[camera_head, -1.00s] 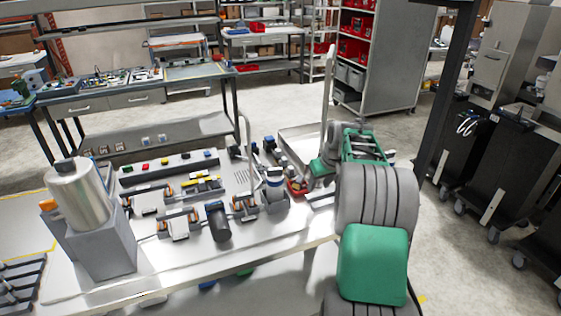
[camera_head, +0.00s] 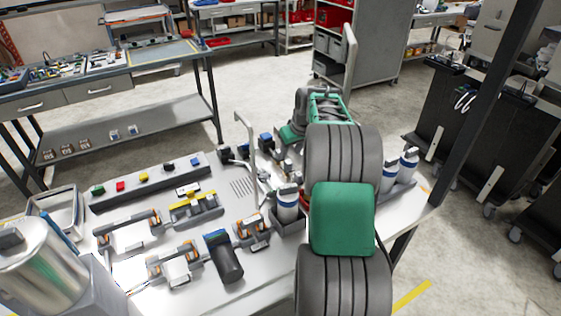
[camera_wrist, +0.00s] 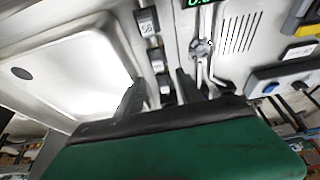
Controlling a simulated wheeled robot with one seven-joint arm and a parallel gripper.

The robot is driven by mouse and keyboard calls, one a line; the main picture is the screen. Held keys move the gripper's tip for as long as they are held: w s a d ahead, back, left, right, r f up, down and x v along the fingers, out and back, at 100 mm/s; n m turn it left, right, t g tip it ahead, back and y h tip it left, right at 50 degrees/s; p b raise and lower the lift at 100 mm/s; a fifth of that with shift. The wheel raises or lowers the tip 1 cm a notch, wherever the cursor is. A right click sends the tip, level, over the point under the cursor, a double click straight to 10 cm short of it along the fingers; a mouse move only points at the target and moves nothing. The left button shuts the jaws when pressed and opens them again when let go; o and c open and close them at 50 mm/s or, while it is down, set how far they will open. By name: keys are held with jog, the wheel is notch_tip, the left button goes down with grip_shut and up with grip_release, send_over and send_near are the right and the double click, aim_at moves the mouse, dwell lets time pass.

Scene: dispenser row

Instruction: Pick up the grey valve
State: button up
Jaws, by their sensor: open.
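A grey round fitting with a lobed head (camera_wrist: 201,46), apparently the grey valve, sits on the pale bench top beside a slotted grille in the wrist view. I cannot pick it out with certainty in the head view. My gripper (camera_head: 290,145) is over the far part of the bench, partly hidden by my arm. In the wrist view my gripper (camera_wrist: 162,82) has its dark fingers apart, with nothing held between them. The fitting lies beyond and to the right of the fingers, apart from them.
A white tray (camera_wrist: 75,62) fills the left of the wrist view. Small labelled blocks (camera_wrist: 147,22) stand between it and the fitting. A tall bent pipe (camera_head: 252,160) rises nearby.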

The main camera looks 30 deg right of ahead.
aim_at(288, 161)
jog(key=p+x, duration=0.1)
jog(key=x, duration=0.3)
jog(key=p+x, duration=0.1)
jog(key=x, duration=0.2)
jog(key=shift+s+d+f+p, duration=0.1)
jog(key=shift+s+f+p, duration=0.15)
jog(key=shift+p, duration=0.1)
jog(key=shift+c, duration=0.5)
grip_shut()
